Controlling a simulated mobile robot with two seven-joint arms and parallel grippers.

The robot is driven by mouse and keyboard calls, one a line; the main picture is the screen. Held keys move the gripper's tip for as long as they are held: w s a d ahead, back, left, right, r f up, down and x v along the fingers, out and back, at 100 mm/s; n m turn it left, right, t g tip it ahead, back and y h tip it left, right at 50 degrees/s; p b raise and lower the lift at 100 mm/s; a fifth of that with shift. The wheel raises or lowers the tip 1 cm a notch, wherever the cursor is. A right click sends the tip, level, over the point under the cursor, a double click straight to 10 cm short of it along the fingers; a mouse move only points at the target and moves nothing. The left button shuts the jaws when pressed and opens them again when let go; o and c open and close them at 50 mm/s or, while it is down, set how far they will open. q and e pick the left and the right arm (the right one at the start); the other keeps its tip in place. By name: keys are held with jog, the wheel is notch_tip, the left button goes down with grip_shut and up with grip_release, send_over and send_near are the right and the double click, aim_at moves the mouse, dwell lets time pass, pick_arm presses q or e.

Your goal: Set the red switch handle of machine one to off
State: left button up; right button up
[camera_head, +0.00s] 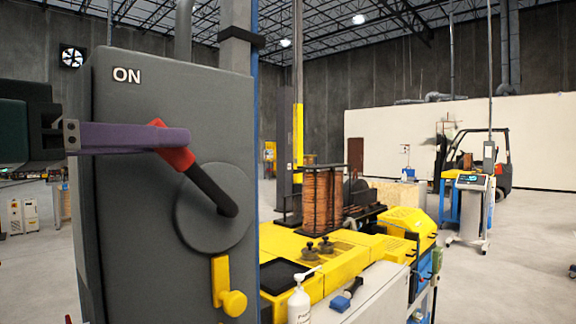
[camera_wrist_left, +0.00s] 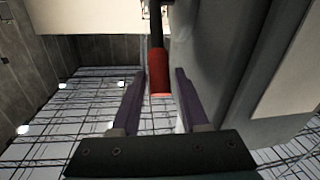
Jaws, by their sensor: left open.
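The switch box (camera_head: 130,230) is grey, stands at the left of the head view and carries an ON label (camera_head: 127,75). Its handle (camera_head: 208,188) is a black lever with a red grip, on a round grey hub (camera_head: 205,230). The lever slants up and left, toward the ON label. My left gripper (camera_head: 176,139) is open at the red grip, and a purple finger partly covers it. In the left wrist view, the red grip (camera_wrist_left: 160,78) lies between the two purple fingers, with a gap on each side. My right gripper is not in view.
A yellow latch (camera_head: 222,285) sticks out below the hub. Right of the box stands a yellow machine (camera_head: 345,265) with copper coils (camera_head: 322,200). A white bottle (camera_head: 299,303) is near its front. A forklift (camera_head: 503,165) and a control stand (camera_head: 470,205) are farther back.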

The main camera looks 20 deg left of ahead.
pick_arm(q)
jog(key=p+x, duration=0.1)
jog(key=x, duration=0.1)
jog(key=p+x, duration=0.1)
jog(key=x, duration=0.1)
jog(key=shift+r, duration=0.2)
jog(key=shift+w+d+f+p, duration=0.1)
jog(key=shift+w+f+p, duration=0.1)
jog(key=shift+w+p, duration=0.15)
grip_shut()
dwell(1.0)
